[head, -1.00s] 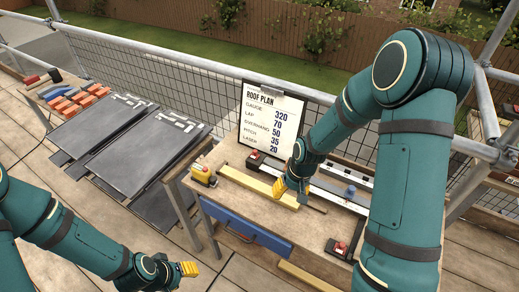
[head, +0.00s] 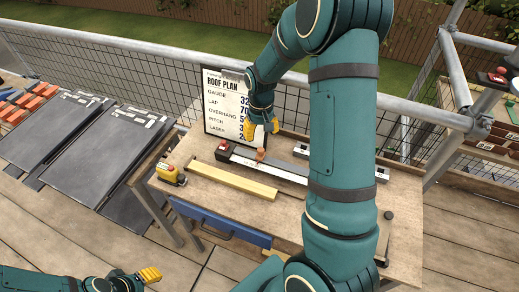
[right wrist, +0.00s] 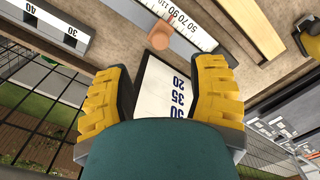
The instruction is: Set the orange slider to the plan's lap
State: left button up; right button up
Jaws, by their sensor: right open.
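The orange slider (head: 260,154) sits on a pale scale bar (head: 285,171) on the workbench. In the right wrist view the slider (right wrist: 159,36) is beside a printed scale (right wrist: 190,30) with numbers such as 50, 70, 90 and 110; its exact reading I cannot tell. My right gripper (head: 262,131) is above and behind the slider, apart from it. Its yellow fingers (right wrist: 160,100) are spread with nothing between them. The roof plan (head: 228,105) stands behind the bench, its figures partly covered by my right gripper; the lap line shows 70. My left gripper (head: 150,275) is low at the left.
A yellow batten (head: 232,182) lies in front of the scale bar. A yellow box with a red button (head: 170,173) is at the bench's left. A second scale strip (right wrist: 52,20) shows in the right wrist view. Grey slates (head: 100,150) lie left of the bench; a mesh fence is behind.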

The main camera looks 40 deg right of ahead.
aim_at(260, 149)
notch_tip(260, 149, down, 8)
jog(key=shift+f+b, duration=0.15)
jog(key=shift+b, duration=0.4)
grip_shut()
jog(key=shift+w, duration=0.1)
